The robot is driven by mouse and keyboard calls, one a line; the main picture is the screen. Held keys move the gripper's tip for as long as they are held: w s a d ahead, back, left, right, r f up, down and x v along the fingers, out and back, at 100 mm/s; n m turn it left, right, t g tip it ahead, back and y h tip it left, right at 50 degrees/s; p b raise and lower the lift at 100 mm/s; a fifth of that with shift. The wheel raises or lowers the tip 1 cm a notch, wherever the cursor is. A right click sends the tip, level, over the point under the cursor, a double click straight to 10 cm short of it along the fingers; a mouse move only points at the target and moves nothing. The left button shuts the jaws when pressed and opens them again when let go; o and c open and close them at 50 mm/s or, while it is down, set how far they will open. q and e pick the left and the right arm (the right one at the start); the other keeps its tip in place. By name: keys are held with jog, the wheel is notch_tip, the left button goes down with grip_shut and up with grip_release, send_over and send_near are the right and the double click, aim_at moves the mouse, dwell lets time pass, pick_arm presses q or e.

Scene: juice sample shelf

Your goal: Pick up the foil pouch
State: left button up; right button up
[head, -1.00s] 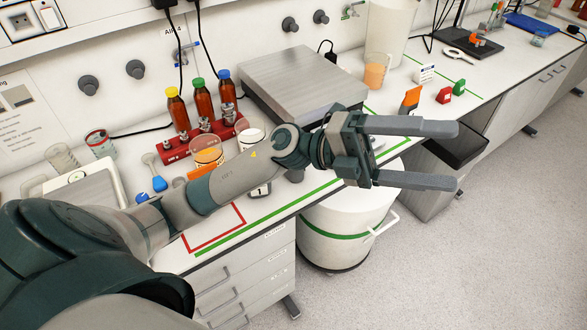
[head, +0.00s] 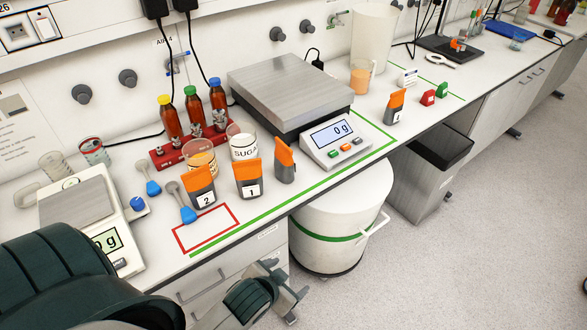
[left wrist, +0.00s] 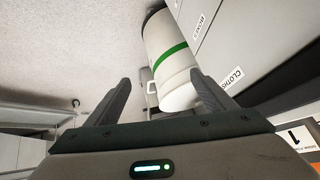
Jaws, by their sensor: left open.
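No pouch is plainly recognisable as foil. Several grey packs with orange tops stand upright on the bench in the head view: one marked 2 (head: 203,194), one marked 1 (head: 248,185), a turned one (head: 285,170) beside the big scale, and one farther right (head: 394,112). I cannot tell whether any is the foil pouch. My left gripper (head: 291,291) is low in front of the drawers, below the bench top and apart from the packs. In the left wrist view its fingers (left wrist: 163,92) are spread with nothing between them. My right gripper is not in view.
A big scale (head: 290,88) reads 0 g. A small scale (head: 75,207) stands left. Brown bottles stand in a red rack (head: 183,149), near a jar of sugar (head: 243,147). A white drum (head: 335,228) stands under the bench. A red-outlined area (head: 207,234) is mostly clear.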

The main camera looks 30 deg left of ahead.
pick_arm(q)
jog(key=s+d+f+g+b, duration=0.15)
jog(key=s+f+g, duration=0.25)
jog(key=s+f, duration=0.85)
notch_tip(320, 180, down, 23)
jog(key=s+d+h+b, duration=0.1)
jog(key=s+b, duration=0.2)
jog(key=b, duration=0.1)
jog(key=s+f+b, duration=0.1)
jog(key=s+f, duration=0.4)
jog(key=f, duration=0.2)
jog(key=s+a+f+b, duration=0.1)
jog(key=s+f+b, duration=0.1)
jog(key=s+f, duration=0.3)
notch_tip(320, 180, down, 3)
jog(key=shift+s+r+g, duration=0.1)
jog(key=shift+s+g, duration=0.1)
jog(key=shift+g, duration=0.1)
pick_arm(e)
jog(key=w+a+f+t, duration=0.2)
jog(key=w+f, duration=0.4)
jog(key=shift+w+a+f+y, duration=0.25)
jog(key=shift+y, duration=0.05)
